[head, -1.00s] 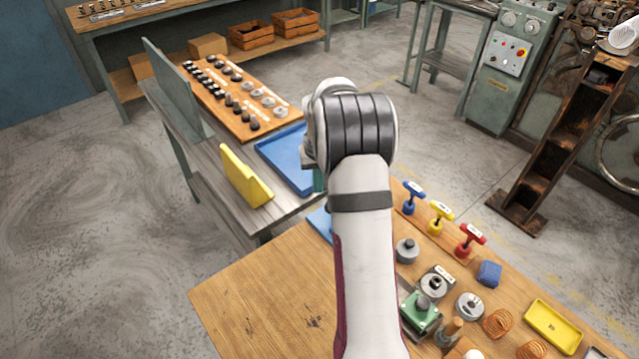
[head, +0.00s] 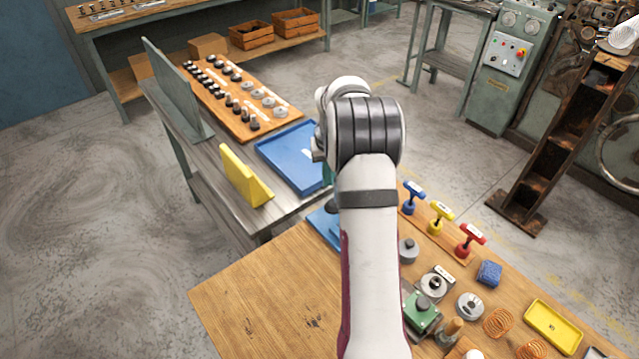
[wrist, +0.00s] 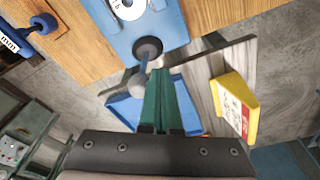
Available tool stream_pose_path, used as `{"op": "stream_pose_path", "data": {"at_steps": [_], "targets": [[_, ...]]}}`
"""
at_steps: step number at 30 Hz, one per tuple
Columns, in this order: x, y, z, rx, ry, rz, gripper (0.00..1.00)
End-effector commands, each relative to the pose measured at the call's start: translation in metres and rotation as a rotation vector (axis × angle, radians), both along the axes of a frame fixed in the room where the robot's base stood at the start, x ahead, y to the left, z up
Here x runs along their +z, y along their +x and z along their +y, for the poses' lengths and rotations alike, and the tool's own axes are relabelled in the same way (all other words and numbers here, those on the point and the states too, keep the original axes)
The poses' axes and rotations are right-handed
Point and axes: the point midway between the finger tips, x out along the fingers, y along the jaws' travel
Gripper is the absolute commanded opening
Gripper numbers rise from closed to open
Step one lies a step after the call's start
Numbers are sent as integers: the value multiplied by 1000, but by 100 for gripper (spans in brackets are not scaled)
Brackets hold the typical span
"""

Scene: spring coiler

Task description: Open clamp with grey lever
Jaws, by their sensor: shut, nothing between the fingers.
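The clamp has a blue base (wrist: 165,28), with a dark round knob (wrist: 147,48) near its edge. A short grey lever (wrist: 138,82) with a rounded end sticks out from beside the knob in the wrist view. My gripper (wrist: 160,72) has its green fingers shut together and empty. The fingertips are just right of the lever's end in the picture; I cannot tell whether they touch. In the head view my arm hides most of the clamp, but part of the blue base (head: 324,229) shows left of it. The lever cannot be made out there.
A disc (wrist: 128,7) marked 16 lies on the blue base. A blue tray (head: 290,160) and a yellow stand (head: 243,177) are on the grey bench beyond. Blue, yellow and red T-handles (head: 440,215) stand right of my arm. The wooden table's left part (head: 260,290) is clear.

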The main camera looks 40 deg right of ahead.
Motion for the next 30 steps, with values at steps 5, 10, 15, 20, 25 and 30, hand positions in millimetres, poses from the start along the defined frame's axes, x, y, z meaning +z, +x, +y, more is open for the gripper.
{"op": "stream_pose_path", "data": {"at_steps": [5, 10, 15, 20, 25, 30], "targets": [[0, 0, -3, 1, 0, 0, 0], [0, 0, -3, 0, 0, 0, 0], [-1, 0, -11, -2, 1, 1, 0], [-1, 0, -19, 0, 0, 0, 0], [-1, 0, -19, 0, 0, 0, 0], [-2, 0, -21, 0, 0, 0, 0]]}}
